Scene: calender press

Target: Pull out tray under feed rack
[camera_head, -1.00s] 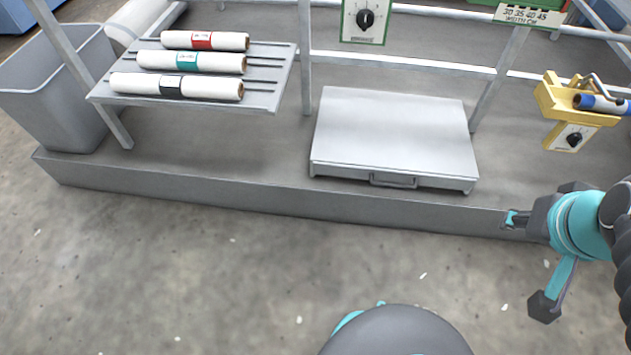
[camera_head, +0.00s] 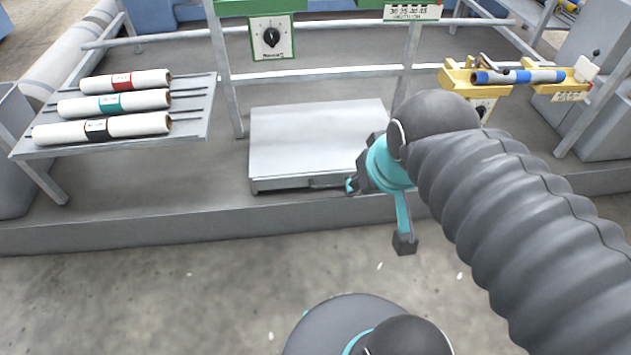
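A flat grey box with a drawer-like front (camera_head: 316,138) sits on the grey platform, right of the sloped rack with rolls. A small bar handle (camera_head: 324,184) is on its front face; the handle's right end is partly hidden by my gripper. My gripper (camera_head: 352,186) is at the right part of the box front, close to the handle. Whether it touches the handle cannot be told, nor whether its fingers are open. My dark arm covers the box's right front corner. The drawer front looks flush with the box.
The sloped rack (camera_head: 196,131) carries three white rolls with red, teal and black bands. A green-framed dial (camera_head: 271,37) hangs above the box. A yellow holder (camera_head: 456,79) with a blue-ended roller is at the right. The floor (camera_head: 150,290) before the platform is open.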

